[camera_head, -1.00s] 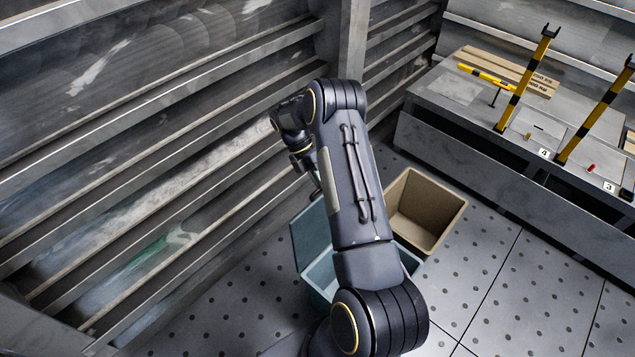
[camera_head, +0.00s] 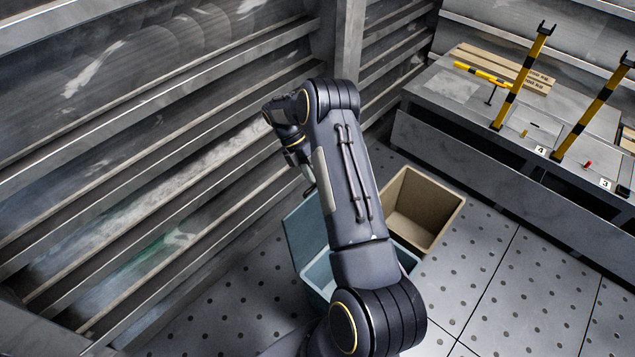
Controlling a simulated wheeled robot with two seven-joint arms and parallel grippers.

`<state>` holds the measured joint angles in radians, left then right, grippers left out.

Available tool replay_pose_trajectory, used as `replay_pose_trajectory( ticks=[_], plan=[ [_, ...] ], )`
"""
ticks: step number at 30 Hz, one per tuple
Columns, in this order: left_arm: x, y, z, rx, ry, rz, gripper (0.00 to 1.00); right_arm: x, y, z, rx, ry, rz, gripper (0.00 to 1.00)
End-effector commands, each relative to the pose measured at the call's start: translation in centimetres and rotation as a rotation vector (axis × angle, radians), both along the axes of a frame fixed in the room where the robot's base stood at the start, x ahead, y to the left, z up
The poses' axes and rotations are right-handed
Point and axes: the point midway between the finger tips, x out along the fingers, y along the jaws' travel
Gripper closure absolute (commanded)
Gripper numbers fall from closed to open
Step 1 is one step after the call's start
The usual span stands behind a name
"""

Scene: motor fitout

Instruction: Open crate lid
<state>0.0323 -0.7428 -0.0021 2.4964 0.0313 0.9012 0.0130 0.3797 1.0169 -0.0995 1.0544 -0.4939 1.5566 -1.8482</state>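The blue-grey crate (camera_head: 318,277) stands on the floor below the middle of the head view. My arm hides much of it. Its lid (camera_head: 303,238) is raised and stands tilted up on the crate's left side, by the slatted wall. My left arm crosses over the crate. Its gripper (camera_head: 309,188) points down at the lid's upper edge, partly hidden behind my forearm. I cannot tell whether it touches the lid or whether its fingers are open. My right gripper is out of view.
A tan open bin (camera_head: 424,212) stands right of the crate and looks empty. A grey bench (camera_head: 470,148) with yellow-black posts (camera_head: 520,80) is at the upper right. The slatted metal wall (camera_head: 150,165) is close on the left. Perforated floor (camera_head: 480,275) is clear at lower right.

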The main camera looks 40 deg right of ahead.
Motion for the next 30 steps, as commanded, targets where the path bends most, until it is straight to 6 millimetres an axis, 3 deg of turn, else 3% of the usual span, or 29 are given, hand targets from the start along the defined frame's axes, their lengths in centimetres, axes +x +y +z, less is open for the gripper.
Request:
replay_pose_trajectory(
  ticks=[9,19,26,30],
  plan=[
    [0.0,0.0,0.4,0.0,0.0,0.0,0.64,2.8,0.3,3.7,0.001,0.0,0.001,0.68],
    [0.0,0.0,0.4,0.0,0.0,0.0,0.64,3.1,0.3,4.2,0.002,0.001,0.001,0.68],
    [0.0,0.0,0.0,0.0,0.0,0.0,0.64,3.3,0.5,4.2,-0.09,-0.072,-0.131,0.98],
    [0.0,0.0,-0.5,0.0,0.0,0.0,0.64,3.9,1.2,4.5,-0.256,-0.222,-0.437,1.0]
  ],
)
